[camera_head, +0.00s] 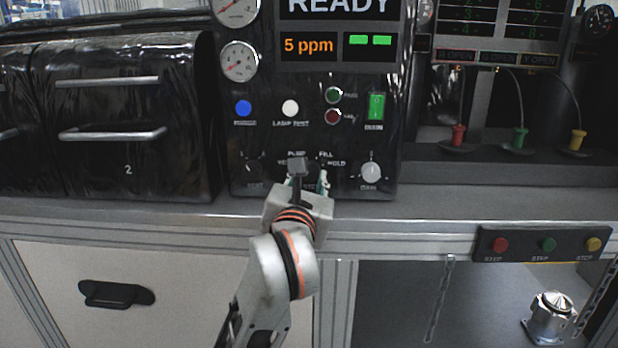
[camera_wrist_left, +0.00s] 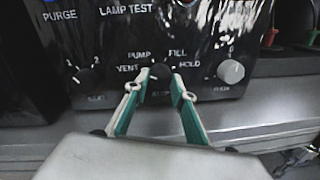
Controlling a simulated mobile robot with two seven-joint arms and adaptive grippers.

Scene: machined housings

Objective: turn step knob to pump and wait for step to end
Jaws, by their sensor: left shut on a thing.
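The step knob (camera_wrist_left: 160,71) is a dark round knob on the black control panel, ringed by the labels VENT, PUMP, FILL and HOLD. My left gripper (camera_wrist_left: 161,84) is shut on the knob, with its two green and white fingers on either side of it. Which label the knob points at cannot be told. In the head view my left gripper (camera_head: 308,179) covers most of the knob. The display (camera_head: 339,8) above reads READY, with 5 ppm and two green bars below. My right gripper is not in view.
A dark knob (camera_head: 253,169) sits left of the step knob and a grey knob (camera_head: 371,171) sits right of it. A green rocker switch (camera_head: 376,105) and pressure gauges (camera_head: 239,61) are above. Red, green and yellow buttons (camera_head: 548,244) line the bench edge at right.

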